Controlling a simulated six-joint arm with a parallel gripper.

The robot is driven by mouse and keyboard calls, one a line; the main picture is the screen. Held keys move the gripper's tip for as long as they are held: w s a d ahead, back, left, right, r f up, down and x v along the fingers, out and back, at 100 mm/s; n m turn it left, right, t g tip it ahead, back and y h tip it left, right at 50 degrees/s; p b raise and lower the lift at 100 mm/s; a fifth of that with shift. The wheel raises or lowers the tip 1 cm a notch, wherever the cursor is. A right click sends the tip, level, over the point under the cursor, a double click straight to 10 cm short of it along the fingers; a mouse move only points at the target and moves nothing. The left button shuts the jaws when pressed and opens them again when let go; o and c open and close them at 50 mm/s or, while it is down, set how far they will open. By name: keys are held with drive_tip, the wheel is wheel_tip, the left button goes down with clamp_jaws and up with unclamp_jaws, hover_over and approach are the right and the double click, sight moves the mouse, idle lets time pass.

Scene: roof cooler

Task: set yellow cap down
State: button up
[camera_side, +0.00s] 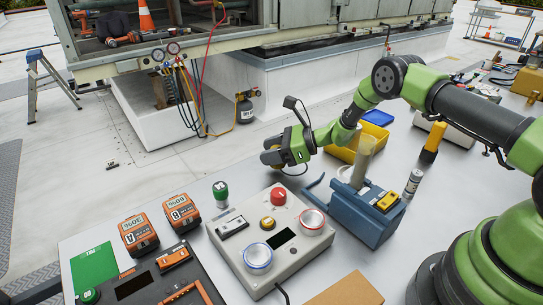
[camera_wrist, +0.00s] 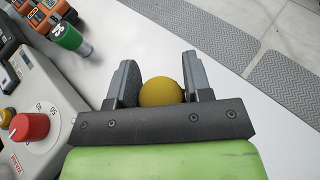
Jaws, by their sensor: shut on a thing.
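The yellow cap (camera_wrist: 160,91) is a round, dull yellow thing between the two grey fingers of my gripper (camera_wrist: 158,68) in the wrist view. My gripper is shut on it, and the black palm edge hides its near side. In the side view my gripper (camera_side: 273,156) is held out near the table's far edge, behind the grey control box. The cap is hard to make out there, and I cannot tell its height above the table.
A grey control box (camera_side: 240,258) with knobs stands in front. A green-topped cylinder (camera_side: 221,192) and two orange batteries (camera_side: 182,212) are to its left. A blue vise-like tool (camera_side: 365,215) and a yellow bin (camera_side: 343,150) are to the right. Bare white table lies between.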

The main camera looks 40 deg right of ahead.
drive_tip(key=shift+f, duration=0.75)
drive_tip(key=shift+f, duration=0.15)
drive_tip(key=o, duration=1)
drive_tip(key=shift+d+r, duration=0.1)
drive_tip(key=shift+r, duration=0.1)
drive_tip(key=v, duration=1.2)
drive_tip(key=shift+f, duration=0.15)
